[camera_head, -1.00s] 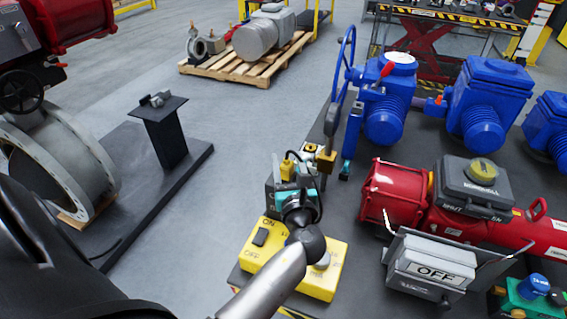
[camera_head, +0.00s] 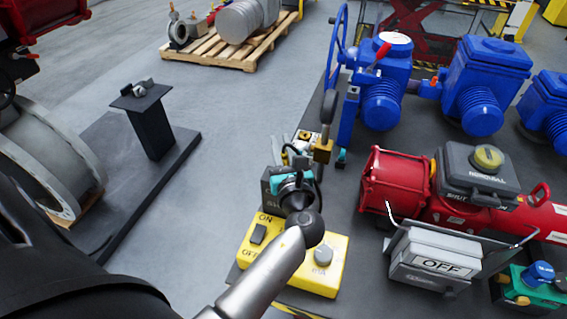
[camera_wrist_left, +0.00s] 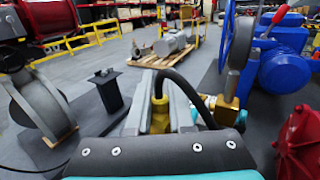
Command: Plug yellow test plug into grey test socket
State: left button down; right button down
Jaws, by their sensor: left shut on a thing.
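My left gripper (camera_head: 298,150) is beyond the yellow control box, pointing away from me toward the brass block. In the left wrist view its two grey fingers (camera_wrist_left: 160,112) are shut on the yellow test plug (camera_wrist_left: 159,116), with a black cable curving from it to the right. In the head view the plug is mostly hidden by the gripper. I cannot make out the grey test socket for certain; small fittings just beyond the fingers are partly covered. My right gripper is not in view.
The yellow ON/OFF box (camera_head: 315,278) lies below my left wrist. Blue valve actuators (camera_head: 382,95) and a red actuator (camera_head: 395,182) stand right. Open floor (camera_head: 235,120) lies left.

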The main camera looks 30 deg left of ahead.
pick_arm(q)
jog(key=shift+s+f, duration=0.1)
jog(key=shift+f, duration=0.15)
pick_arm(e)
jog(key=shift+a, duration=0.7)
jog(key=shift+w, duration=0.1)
